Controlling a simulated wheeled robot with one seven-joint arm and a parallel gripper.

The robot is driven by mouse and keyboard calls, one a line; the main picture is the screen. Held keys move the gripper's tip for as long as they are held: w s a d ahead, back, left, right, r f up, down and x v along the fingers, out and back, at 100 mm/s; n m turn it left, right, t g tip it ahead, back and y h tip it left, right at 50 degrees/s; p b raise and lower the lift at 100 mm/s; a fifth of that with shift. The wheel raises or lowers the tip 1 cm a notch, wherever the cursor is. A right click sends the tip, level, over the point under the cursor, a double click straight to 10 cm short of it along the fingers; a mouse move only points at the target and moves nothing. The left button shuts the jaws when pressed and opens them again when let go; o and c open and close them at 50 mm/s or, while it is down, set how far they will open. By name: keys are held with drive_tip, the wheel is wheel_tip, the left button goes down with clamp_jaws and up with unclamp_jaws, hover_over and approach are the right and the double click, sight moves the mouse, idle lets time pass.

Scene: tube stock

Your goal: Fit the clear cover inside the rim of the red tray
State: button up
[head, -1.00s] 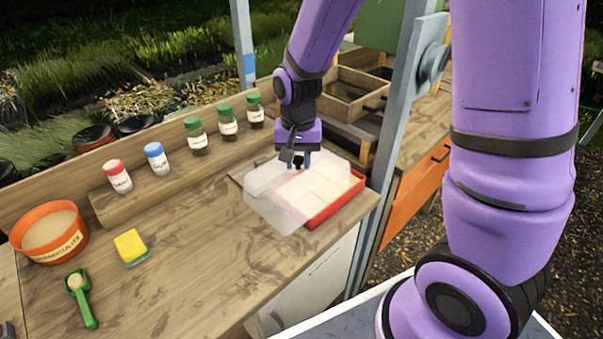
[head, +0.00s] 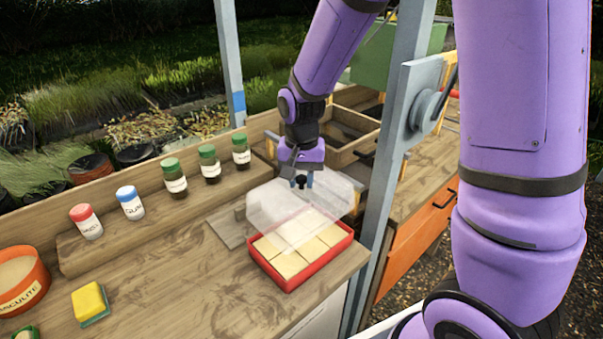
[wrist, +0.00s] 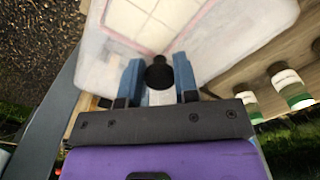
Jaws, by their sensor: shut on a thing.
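The red tray (head: 294,286) sits on the wooden bench near its right front corner, holding several pale square blocks. The clear cover (head: 275,207) is in the air above the tray's back part, set off toward the back, and looks tilted. My gripper (head: 301,182) is shut on the cover's dark knob, which shows between the blue fingers in the wrist view (wrist: 159,76). In the wrist view the cover (wrist: 228,32) fills the upper part, and the tray shows faintly through it. The exact gap between cover and tray is hard to tell.
A grey post (head: 388,190) stands close to the right of the tray. Green-capped jars (head: 209,165) stand on a ledge behind left, with red- and blue-capped jars further left. A yellow sponge (head: 90,303) lies at left. The front middle bench is clear.

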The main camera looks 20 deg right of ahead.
drive_tip(key=shift+f, duration=3.15)
drive_tip(key=shift+f, duration=2.3)
idle(0.7)
idle(0.5)
drive_tip(key=o, duration=1)
drive_tip(key=shift+r, duration=0.1)
drive_tip(key=shift+r, duration=3.95)
